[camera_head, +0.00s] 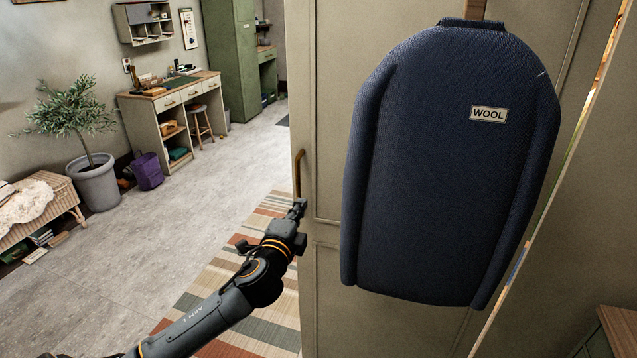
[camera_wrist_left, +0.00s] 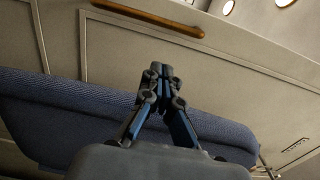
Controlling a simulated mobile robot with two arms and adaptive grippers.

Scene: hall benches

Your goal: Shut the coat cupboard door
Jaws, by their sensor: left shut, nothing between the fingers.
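The cream panelled cupboard door (camera_head: 328,120) fills the middle of the head view. A slim brass-coloured handle (camera_head: 297,174) is on its left edge; in the left wrist view the handle (camera_wrist_left: 150,16) lies at the top. A navy padded garment (camera_head: 440,190) labelled WOOL hangs in front of the door and hides much of it. My left gripper (camera_head: 299,207) is shut and empty, by the door's left edge just below the handle. In the left wrist view its fingertips (camera_wrist_left: 161,70) are together below the handle, apart from it in the picture; contact with the door is unclear.
A striped rug (camera_head: 225,290) lies under my left arm. Open grey floor (camera_head: 180,210) stretches left. A potted plant (camera_head: 97,185), a desk (camera_head: 170,100) and a green cabinet (camera_head: 232,60) stand farther back. A narrow bright strip (camera_head: 577,130) runs down the right side.

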